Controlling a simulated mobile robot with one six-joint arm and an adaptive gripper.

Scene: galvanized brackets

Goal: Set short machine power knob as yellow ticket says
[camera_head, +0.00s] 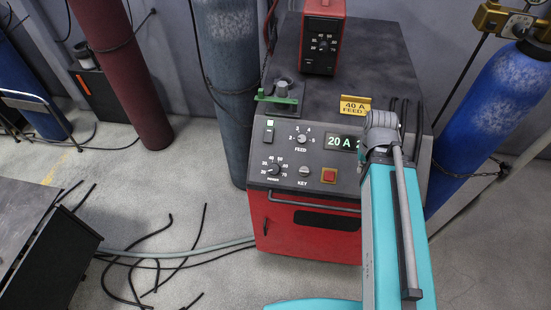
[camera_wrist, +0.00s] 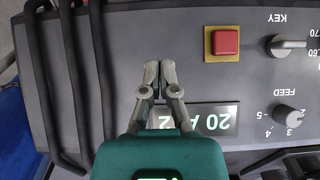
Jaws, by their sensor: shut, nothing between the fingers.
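A red machine (camera_head: 300,233) with a dark panel stands in the middle of the head view. My gripper (camera_wrist: 159,66) is shut and empty over the panel's right part, beside the display.
The panel also carries a FEED knob (camera_head: 301,138), a KEY switch (camera_head: 304,171) and a red button (camera_head: 329,175). A small red box (camera_head: 323,45) with a knob stands on top. Gas cylinders flank the machine, a blue one (camera_head: 505,95) at right. Black cables run beside the panel.

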